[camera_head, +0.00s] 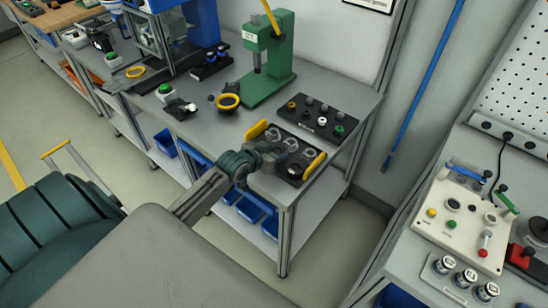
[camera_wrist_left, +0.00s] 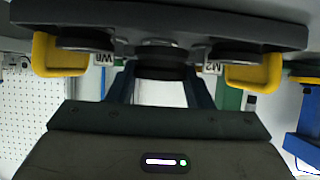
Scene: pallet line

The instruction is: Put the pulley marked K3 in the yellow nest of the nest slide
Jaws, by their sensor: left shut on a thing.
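My left gripper (camera_head: 285,158) is low over a dark tray (camera_head: 318,172) with yellow handles, on the grey bench in the head view. In the left wrist view it (camera_wrist_left: 162,82) is shut on a dark round pulley (camera_wrist_left: 164,70), whose mark I cannot read. Pulleys tagged W8 (camera_wrist_left: 84,44) and M2 (camera_wrist_left: 228,46) are to either side of it. Whether the held pulley touches the tray is unclear. A yellow ring (camera_head: 135,71), perhaps the yellow nest, lies on a grey plate before the blue machine. My right gripper is not in view.
A green press (camera_head: 268,75) stands behind the tray, with a black-and-yellow ring (camera_head: 228,102) before it. A dark rack of coloured pieces (camera_head: 318,117) is behind the tray. A green button box (camera_head: 165,92) stands left. A control panel (camera_head: 462,220) is on the right bench.

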